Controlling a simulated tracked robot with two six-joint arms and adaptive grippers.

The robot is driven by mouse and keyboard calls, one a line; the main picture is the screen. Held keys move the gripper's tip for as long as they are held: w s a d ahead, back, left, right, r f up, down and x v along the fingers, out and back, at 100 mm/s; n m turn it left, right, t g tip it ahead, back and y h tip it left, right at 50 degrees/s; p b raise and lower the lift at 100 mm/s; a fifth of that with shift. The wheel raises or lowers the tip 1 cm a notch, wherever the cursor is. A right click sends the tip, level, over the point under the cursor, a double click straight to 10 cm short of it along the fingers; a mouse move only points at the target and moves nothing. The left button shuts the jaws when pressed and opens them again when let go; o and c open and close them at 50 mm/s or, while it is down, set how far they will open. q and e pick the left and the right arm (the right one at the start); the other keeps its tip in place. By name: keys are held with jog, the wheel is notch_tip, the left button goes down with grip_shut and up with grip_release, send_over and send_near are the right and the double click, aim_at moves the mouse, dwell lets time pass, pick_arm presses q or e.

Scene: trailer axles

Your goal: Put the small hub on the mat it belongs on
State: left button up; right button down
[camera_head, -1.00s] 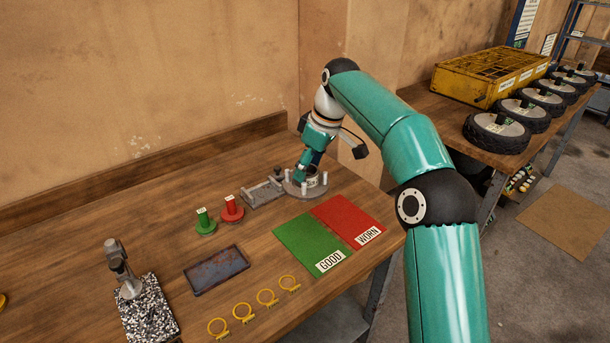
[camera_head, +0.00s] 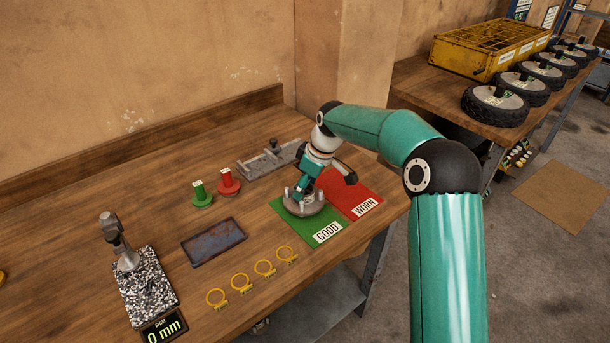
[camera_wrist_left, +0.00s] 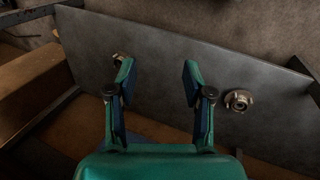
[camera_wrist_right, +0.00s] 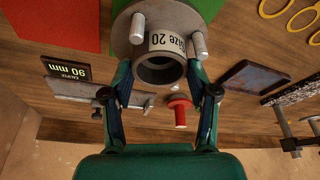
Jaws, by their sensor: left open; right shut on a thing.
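The small hub (camera_head: 305,208) is a grey metal flange with studs and a central collar. In the right wrist view its collar (camera_wrist_right: 160,70) carries a label reading size 20. My right gripper (camera_head: 303,190) is shut on the collar. The red WORN mat (camera_head: 350,189) lies to the right, partly behind my arm. My left gripper (camera_wrist_left: 158,72) is open and empty, seen only in the left wrist view, facing a grey panel.
A grey measuring fixture (camera_head: 268,160) lies behind the mats. A green stand (camera_head: 201,195) and a red stand (camera_head: 228,183) are left of them. A dark tray (camera_head: 213,242), several yellow rings and a dial gauge on a speckled base (camera_head: 146,287) occupy the front left.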

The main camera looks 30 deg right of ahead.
jog(key=shift+f, duration=0.6)
jog(key=shift+c, duration=1.5)
grip_release()
jog(key=shift+f, duration=0.15)
jog(key=v, duration=1.2)
jog(key=shift+s+b, duration=0.15)
jog(key=shift+b, duration=0.2)
